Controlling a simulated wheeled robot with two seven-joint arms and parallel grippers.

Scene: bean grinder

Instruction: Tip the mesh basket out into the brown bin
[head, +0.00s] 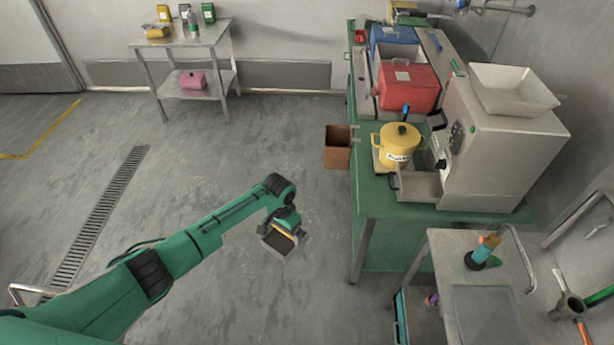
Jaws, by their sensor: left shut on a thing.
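My left gripper (287,222) is in the middle of the picture, over the open floor. It is shut on the mesh basket (265,241), a small square container with a pale rim. A dark brown surface shows inside it; I cannot tell whether this is contents or the basket's bottom. The basket looks tilted. The brown bin (338,157) is an open box at the left edge of the green bench, to the upper right of the basket and apart from it. My right gripper is not in view.
The green bench (375,225) carries a yellow lidded pot (397,150), a large grinder (500,150), a red box (407,87) and a blue box (393,48). A metal cart (445,260) stands at the lower right.

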